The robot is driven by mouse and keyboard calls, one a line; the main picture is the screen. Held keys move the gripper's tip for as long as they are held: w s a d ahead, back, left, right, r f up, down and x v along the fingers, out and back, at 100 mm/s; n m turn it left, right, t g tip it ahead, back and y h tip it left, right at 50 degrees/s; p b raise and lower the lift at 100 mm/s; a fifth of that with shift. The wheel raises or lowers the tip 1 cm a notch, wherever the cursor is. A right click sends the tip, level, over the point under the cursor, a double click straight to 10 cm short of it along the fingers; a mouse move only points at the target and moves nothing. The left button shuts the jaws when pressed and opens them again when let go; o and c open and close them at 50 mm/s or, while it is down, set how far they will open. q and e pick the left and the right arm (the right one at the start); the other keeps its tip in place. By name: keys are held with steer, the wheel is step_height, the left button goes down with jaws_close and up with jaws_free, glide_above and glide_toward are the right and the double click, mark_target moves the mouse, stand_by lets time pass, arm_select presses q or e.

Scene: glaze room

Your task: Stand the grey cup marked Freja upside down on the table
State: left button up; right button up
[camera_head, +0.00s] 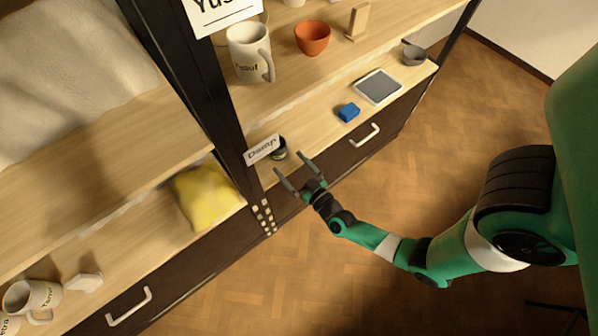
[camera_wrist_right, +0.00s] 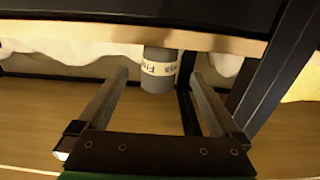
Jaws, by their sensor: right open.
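The grey cup with a pale name band (camera_wrist_right: 158,70) shows in the right wrist view, between and beyond the fingertips. The letters read as part of Freja and look turned over in that picture. I cannot tell which end of the cup is up. In the head view a small dark grey cup (camera_head: 280,154) stands on the lower shelf, partly hidden by the Damp sign (camera_head: 263,148). My right gripper (camera_head: 288,164) is open and empty in front of it at the shelf edge; its fingers also show in the wrist view (camera_wrist_right: 160,78). My left gripper is not in view.
A dark upright post (camera_head: 205,90) stands left of the cup. The lower shelf holds a blue block (camera_head: 348,112), a tablet (camera_head: 378,87) and a grey bowl (camera_head: 413,54). A white mug marked Yusuf (camera_head: 244,55) stands above. A yellow cloth (camera_head: 205,195) lies left of the post.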

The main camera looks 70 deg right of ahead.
mark_target(283, 152)
steer(key=b+x, duration=0.1)
steer(key=x, duration=0.6)
steer(key=c, duration=1.2)
steer(key=shift+r+p, duration=1.2)
steer(key=shift+r, duration=0.15)
steer(key=shift+c, duration=0.3)
steer(key=p+v, duration=0.5)
steer(key=v, duration=0.9)
